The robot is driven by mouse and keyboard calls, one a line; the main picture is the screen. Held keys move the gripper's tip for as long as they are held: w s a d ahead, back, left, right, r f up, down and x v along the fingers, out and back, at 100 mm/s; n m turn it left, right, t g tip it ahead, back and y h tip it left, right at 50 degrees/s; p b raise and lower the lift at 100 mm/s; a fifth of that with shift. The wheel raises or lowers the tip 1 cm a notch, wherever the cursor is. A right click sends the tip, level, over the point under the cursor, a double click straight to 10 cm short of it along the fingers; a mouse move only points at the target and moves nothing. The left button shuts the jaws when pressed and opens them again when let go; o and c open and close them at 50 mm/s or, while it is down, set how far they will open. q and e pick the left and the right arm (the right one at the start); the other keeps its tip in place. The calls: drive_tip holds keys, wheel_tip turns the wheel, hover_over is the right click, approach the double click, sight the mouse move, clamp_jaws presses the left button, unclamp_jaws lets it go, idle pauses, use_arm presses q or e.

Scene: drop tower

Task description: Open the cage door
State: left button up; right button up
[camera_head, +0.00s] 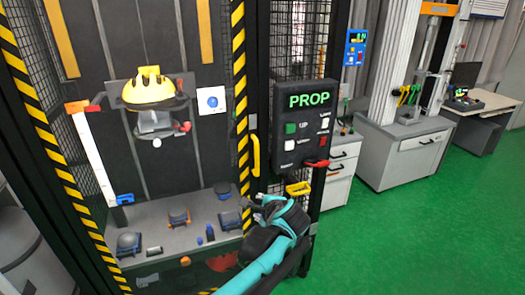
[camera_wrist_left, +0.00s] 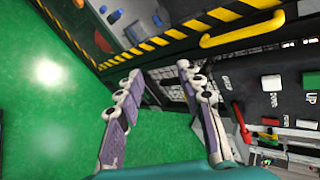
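The cage door's yellow handle (camera_head: 255,155) stands upright beside the black-and-yellow striped edge (camera_head: 241,100) of the cage front. In the left wrist view the handle (camera_wrist_left: 242,33) runs across the top, beyond the fingertips. My left gripper (camera_head: 272,207) is below the handle in the head view, in front of the cage's lower right corner. In the left wrist view its two fingers (camera_wrist_left: 156,72) are spread apart with nothing between them; it is not touching the handle. The door looks shut, but its panel is hard to make out. My right gripper is not in view.
A black control box (camera_head: 305,117) marked PROP, with buttons and a red lever (camera_head: 317,163), hangs right of the handle. A small yellow part (camera_head: 298,188) is below it. Inside the cage is a yellow helmet (camera_head: 148,88). Green floor (camera_head: 390,240) is clear at right.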

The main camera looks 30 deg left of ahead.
use_arm(q)
drive_tip(key=w+a+r+m+y+p, duration=0.1)
drive_tip(key=w+a+r+m+y, duration=0.3)
drive_tip(key=w, duration=0.4)
drive_tip(key=m+t+y+p, duration=0.15)
drive_tip(key=m+y, duration=0.25)
drive_tip(key=m, duration=0.4)
approach(258, 155)
drive_tip(key=x, duration=0.4)
drive_tip(key=b+x, duration=0.2)
drive_tip(key=x, duration=0.4)
drive_tip(key=shift+f, duration=0.1)
drive_tip(key=shift+w+a, duration=0.25)
drive_tip(key=shift+a, duration=0.2)
clamp_jaws()
